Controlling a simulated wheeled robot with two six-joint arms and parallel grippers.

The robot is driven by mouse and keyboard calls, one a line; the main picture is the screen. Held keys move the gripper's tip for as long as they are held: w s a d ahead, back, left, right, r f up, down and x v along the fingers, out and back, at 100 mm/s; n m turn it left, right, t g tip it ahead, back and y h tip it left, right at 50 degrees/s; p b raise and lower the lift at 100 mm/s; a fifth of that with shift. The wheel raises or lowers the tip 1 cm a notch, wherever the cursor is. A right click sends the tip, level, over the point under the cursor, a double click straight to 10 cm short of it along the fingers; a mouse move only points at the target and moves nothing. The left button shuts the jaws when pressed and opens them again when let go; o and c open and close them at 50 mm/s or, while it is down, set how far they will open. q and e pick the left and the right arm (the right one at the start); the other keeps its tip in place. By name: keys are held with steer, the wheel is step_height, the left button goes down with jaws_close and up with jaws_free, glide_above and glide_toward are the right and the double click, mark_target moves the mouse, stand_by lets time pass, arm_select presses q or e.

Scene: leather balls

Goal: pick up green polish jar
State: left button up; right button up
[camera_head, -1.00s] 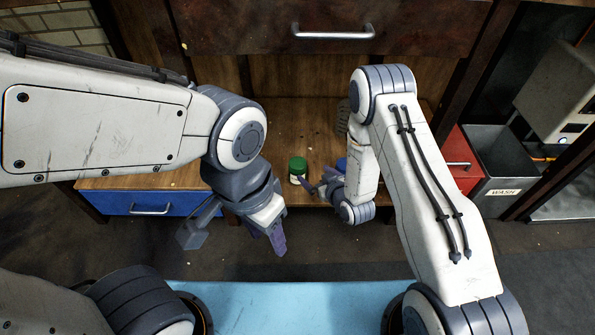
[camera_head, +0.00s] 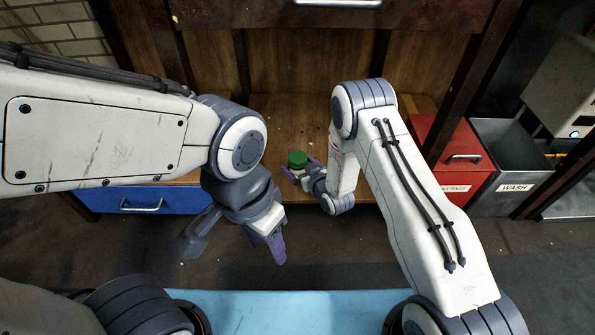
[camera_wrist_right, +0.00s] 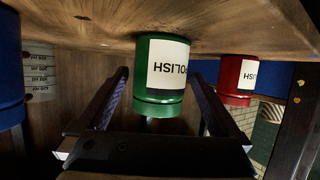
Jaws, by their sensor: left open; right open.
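The green polish jar (camera_head: 297,157) stands on the wooden shelf, with its green lid showing in the head view. In the right wrist view the jar (camera_wrist_right: 160,75) appears upside down, with a white label. My right gripper (camera_head: 302,171) is open, with one finger on each side of the jar. In the wrist view its fingers (camera_wrist_right: 160,95) show a gap on both sides of the jar; contact is not visible. My left gripper (camera_head: 233,246) is open and empty, in front of the shelf and lower left of the jar.
A red jar (camera_wrist_right: 238,80) stands beside the green one in the wrist view, with blue objects at both sides. In the head view a red bin (camera_head: 452,160) and a grey WASH bin (camera_head: 510,165) stand at the right. A blue drawer (camera_head: 140,200) is at the left.

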steer(key=shift+w+a+f, duration=0.2)
steer(key=shift+w+a, duration=0.05)
steer(key=shift+w, duration=0.35)
jaws_close()
steer(key=shift+r, duration=0.1)
